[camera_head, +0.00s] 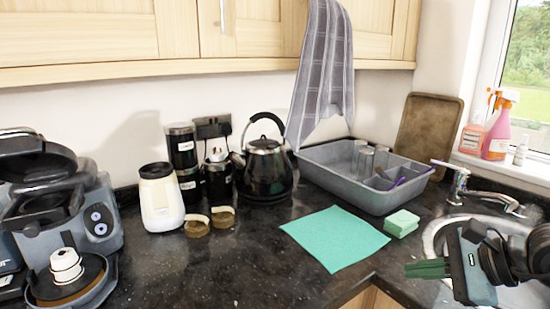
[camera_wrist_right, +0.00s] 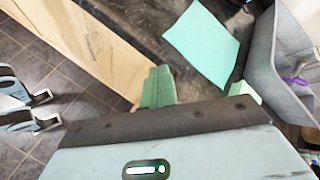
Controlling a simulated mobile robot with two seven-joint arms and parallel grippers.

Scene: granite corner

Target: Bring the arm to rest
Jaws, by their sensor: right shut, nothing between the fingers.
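My right gripper (camera_head: 428,268) comes in from the lower right of the head view, over the front of the counter by the sink. Its green fingers point left and are together, with nothing between them. In the right wrist view the green fingers (camera_wrist_right: 158,86) are closed too, seen beside the light wooden cupboard front and the dark counter edge. The gripper touches no object that I can make out. No fingers of my left gripper show in the head view.
A teal cloth (camera_head: 335,238) and a green sponge (camera_head: 401,223) lie on the counter (camera_head: 225,270). Behind are a grey dish tub (camera_head: 375,198), a black kettle (camera_head: 266,170) and a cream canister (camera_head: 161,198). The tap (camera_head: 460,185) and sink (camera_head: 432,236) are close to my right gripper.

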